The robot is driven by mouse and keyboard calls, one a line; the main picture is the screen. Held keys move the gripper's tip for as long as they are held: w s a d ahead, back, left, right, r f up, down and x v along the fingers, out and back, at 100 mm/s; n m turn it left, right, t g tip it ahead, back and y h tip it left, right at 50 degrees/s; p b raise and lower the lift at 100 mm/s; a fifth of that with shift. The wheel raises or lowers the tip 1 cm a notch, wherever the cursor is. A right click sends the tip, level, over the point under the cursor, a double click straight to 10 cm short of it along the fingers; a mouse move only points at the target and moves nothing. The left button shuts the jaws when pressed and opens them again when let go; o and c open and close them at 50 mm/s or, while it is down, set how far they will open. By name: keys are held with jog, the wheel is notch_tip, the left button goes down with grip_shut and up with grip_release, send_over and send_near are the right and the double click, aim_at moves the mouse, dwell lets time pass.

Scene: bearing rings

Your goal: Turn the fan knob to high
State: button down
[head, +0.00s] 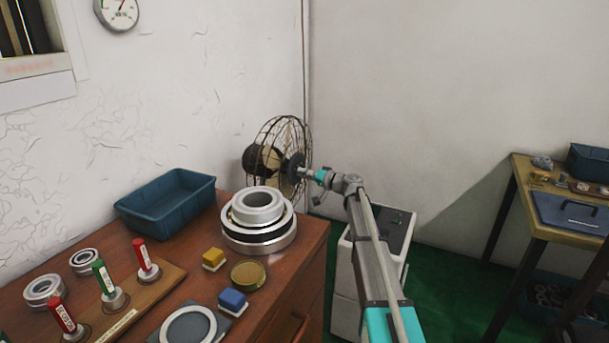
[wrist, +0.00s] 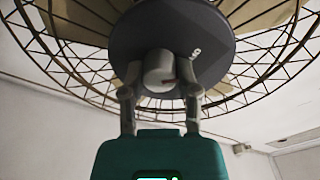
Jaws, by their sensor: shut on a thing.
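The fan (head: 284,140) has a round wire cage and stands behind the table's far right corner, near the room corner. In the wrist view its cage (wrist: 75,62) fills the upper part, with a dark round plate (wrist: 125,42) at the middle. A grey knob (wrist: 158,66) with a small red mark sits on that plate; partly legible pale lettering is beside it. My gripper (wrist: 159,92) is shut on the knob, one finger on each side. In the head view my gripper (head: 303,172) reaches the fan's front and hides the knob. I cannot read the knob's setting.
The brown table (head: 290,262) at left holds a blue bin (head: 165,205), stacked bearing rings (head: 259,225), a yellow block (head: 213,260) and a blue block (head: 232,302). A white cabinet (head: 347,275) stands below my arm. Another table (head: 535,170) is at the right.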

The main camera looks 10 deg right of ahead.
jog(key=shift+m, duration=0.4)
jog(key=m, duration=0.7)
jog(key=shift+m+g+p, duration=0.3)
jog(key=shift+m+p, duration=0.1)
jog(key=m, duration=0.8)
jog(key=shift+g, duration=0.3)
jog(key=shift+m, duration=0.4)
jog(key=shift+c, duration=1.7)
grip_release()
